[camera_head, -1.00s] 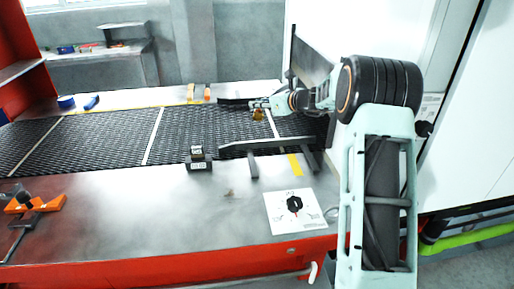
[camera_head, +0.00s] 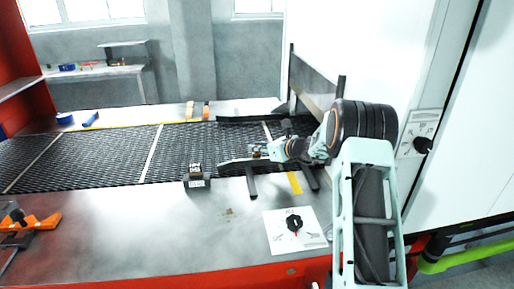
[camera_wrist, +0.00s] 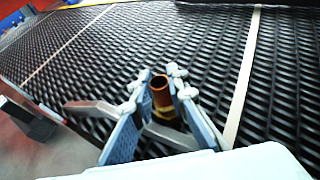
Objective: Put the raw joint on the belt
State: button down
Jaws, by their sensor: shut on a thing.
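The raw joint, a short copper-coloured tube (camera_wrist: 161,92) with a yellowish band low on it, stands roughly upright between my fingertips in the wrist view. My gripper (camera_wrist: 155,84) is shut on it. In the head view my gripper (camera_head: 258,152) is at the belt's right part, near the near-side grey guide bar; the joint is too small to make out there. The dark mesh belt (camera_head: 110,165) runs left to right with pale cross strips, and it also fills the wrist view (camera_wrist: 200,50). I cannot tell whether the joint touches the mesh.
The guide bar (camera_head: 235,161) lies close to my gripper. A small dark box-like unit (camera_head: 197,180) sits at the belt's near edge. A dial plate (camera_head: 294,230) lies on the near metal ledge. A tall white cabinet (camera_head: 390,60) stands right. The belt's middle is clear.

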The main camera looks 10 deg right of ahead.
jog(key=c, duration=2.3)
grip_release()
jog(key=shift+f, duration=0.2)
jog(key=shift+c, duration=0.2)
jog(key=o, duration=0.5)
jog(key=shift+r, duration=0.1)
jog(key=shift+c, duration=0.2)
jog(key=shift+r, duration=0.2)
jog(key=b+v, duration=0.1)
jog(key=v, duration=0.5)
jog(key=shift+s+d+r, duration=0.2)
jog(key=shift+s+d, duration=0.15)
jog(key=shift+s, duration=0.25)
